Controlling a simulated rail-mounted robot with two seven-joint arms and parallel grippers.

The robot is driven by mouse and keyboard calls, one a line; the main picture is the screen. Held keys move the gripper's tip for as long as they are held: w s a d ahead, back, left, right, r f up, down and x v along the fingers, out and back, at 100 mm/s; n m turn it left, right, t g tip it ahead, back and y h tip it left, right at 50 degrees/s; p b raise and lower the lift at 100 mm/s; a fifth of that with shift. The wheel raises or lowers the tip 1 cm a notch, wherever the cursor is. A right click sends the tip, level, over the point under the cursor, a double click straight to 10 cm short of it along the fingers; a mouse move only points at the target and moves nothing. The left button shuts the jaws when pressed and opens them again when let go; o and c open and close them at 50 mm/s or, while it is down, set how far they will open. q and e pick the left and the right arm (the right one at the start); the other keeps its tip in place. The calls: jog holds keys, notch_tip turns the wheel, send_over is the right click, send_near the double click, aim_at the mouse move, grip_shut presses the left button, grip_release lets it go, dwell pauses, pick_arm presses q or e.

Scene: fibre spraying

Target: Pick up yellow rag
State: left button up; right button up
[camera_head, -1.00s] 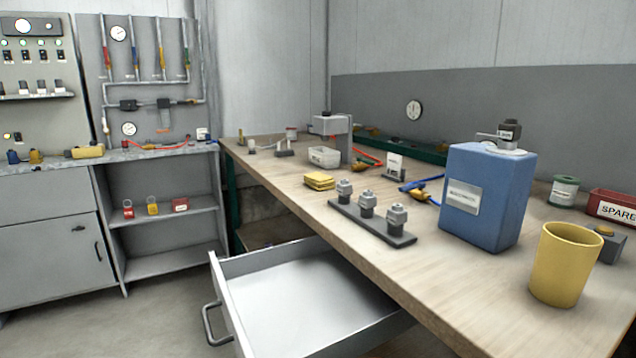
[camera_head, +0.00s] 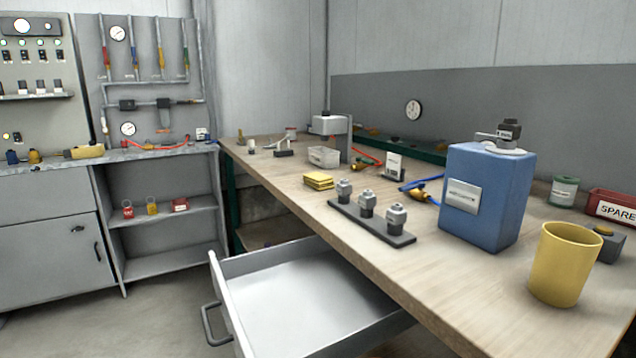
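The yellow rag (camera_head: 318,181) lies folded in a small flat stack on the wooden workbench (camera_head: 425,270). It sits near the bench's left edge, behind a dark strip with several grey metal fittings (camera_head: 367,206). Nothing covers it. Neither of my grippers is in view.
An open, empty drawer (camera_head: 300,290) juts out from the bench's front. A blue container (camera_head: 487,197) and a yellow cup (camera_head: 564,264) stand on the right, with a red box (camera_head: 611,207) behind. A grey tray (camera_head: 324,157) stands behind the rag. Floor at lower left is clear.

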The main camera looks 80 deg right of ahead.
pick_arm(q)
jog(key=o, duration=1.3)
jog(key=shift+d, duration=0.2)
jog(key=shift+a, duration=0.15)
